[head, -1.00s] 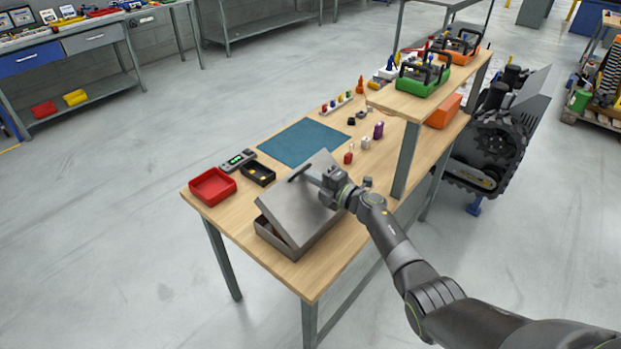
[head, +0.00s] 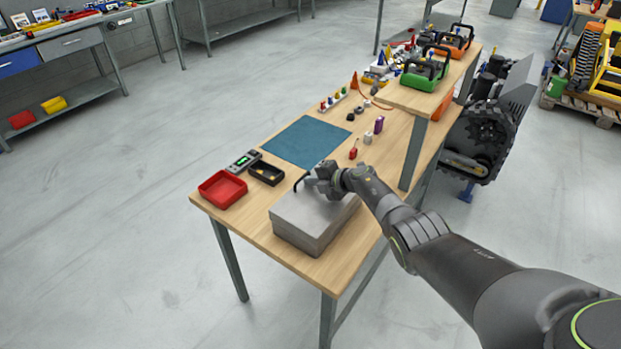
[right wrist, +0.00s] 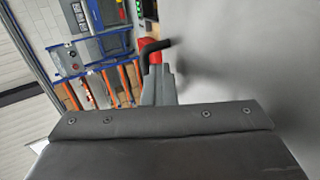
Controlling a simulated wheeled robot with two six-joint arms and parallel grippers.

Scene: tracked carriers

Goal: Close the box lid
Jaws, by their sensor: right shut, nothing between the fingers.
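The grey metal box (head: 293,237) stands near the front end of the wooden workbench. Its lid (head: 305,212) lies down flat over the box, with no gap that I can make out. A dark curved handle (head: 299,183) shows at the lid's far edge; it also shows in the right wrist view (right wrist: 155,46). My right gripper (head: 312,184) is shut and empty, low over the far part of the lid and close beside the handle. I cannot tell whether it touches the lid. The lid's grey surface (right wrist: 255,60) fills the right of the wrist view. My left gripper is out of view.
A red tray (head: 222,188), a small black tray (head: 266,172) and a device with a green display (head: 243,161) sit left of the box. A blue mat (head: 305,142) lies behind it. Small items and a raised shelf (head: 425,98) stand to the right.

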